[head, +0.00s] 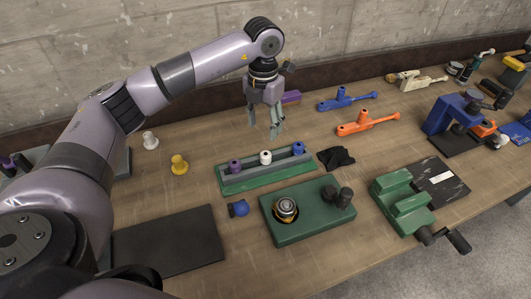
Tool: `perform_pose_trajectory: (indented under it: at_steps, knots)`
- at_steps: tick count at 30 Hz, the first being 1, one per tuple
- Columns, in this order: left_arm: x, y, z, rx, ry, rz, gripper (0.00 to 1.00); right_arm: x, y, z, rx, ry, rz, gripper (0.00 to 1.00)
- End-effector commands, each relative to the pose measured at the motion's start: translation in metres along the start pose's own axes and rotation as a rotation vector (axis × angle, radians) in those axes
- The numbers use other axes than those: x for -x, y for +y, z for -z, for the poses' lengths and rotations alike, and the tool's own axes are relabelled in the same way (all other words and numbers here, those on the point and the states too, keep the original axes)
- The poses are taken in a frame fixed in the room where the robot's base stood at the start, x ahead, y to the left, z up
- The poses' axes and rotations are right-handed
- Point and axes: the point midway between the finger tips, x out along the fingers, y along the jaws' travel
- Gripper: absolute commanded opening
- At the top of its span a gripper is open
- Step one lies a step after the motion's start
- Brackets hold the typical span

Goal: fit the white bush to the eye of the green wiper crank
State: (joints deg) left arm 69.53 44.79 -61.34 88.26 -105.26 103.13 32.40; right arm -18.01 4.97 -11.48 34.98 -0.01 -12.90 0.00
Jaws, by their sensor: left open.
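A small white bush (265,157) stands in the middle of a green rack (240,185), between a purple bush (235,166) and a blue bush (298,149). My left gripper (264,130) is open and empty, pointing down above the rack, near the white bush and apart from it. I cannot make out a green wiper crank. An orange crank (368,122), a blue crank (346,99) and a cream crank (415,80) lie at the back right. My right gripper does not show.
A green fixture (307,228) with a metal ring stands in front of the rack. A green vise (402,203) is to its right. A yellow flanged piece (179,166) and a white one (150,141) stand left. A black cloth (337,158) lies beside the rack.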

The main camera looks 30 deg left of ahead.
Motion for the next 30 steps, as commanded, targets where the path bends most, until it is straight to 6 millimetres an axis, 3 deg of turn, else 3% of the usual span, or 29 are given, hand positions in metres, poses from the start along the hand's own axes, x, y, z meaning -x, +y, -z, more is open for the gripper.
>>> perform_pose_trajectory:
  at_steps: [6, 12, 17, 21, 24, 30]
  knots:
    - [-0.043, -0.001, 0.001, 0.001, 0.004, 0.002, 0.50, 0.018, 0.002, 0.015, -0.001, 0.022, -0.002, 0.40]
    - [-0.063, -0.001, 0.000, -0.001, 0.000, 0.002, 0.50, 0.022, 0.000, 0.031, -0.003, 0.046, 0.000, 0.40]
    - [-0.074, -0.002, -0.001, 0.000, 0.003, 0.002, 0.50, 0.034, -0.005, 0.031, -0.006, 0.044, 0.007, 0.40]
    - [-0.096, -0.003, -0.004, 0.000, 0.004, 0.001, 0.50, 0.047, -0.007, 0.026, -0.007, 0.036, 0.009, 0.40]
    - [-0.110, -0.003, -0.004, 0.000, 0.003, 0.003, 0.50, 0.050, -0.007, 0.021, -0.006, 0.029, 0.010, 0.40]
    - [-0.117, -0.003, -0.005, 0.000, -0.001, 0.002, 0.50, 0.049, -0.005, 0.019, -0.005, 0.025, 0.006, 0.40]
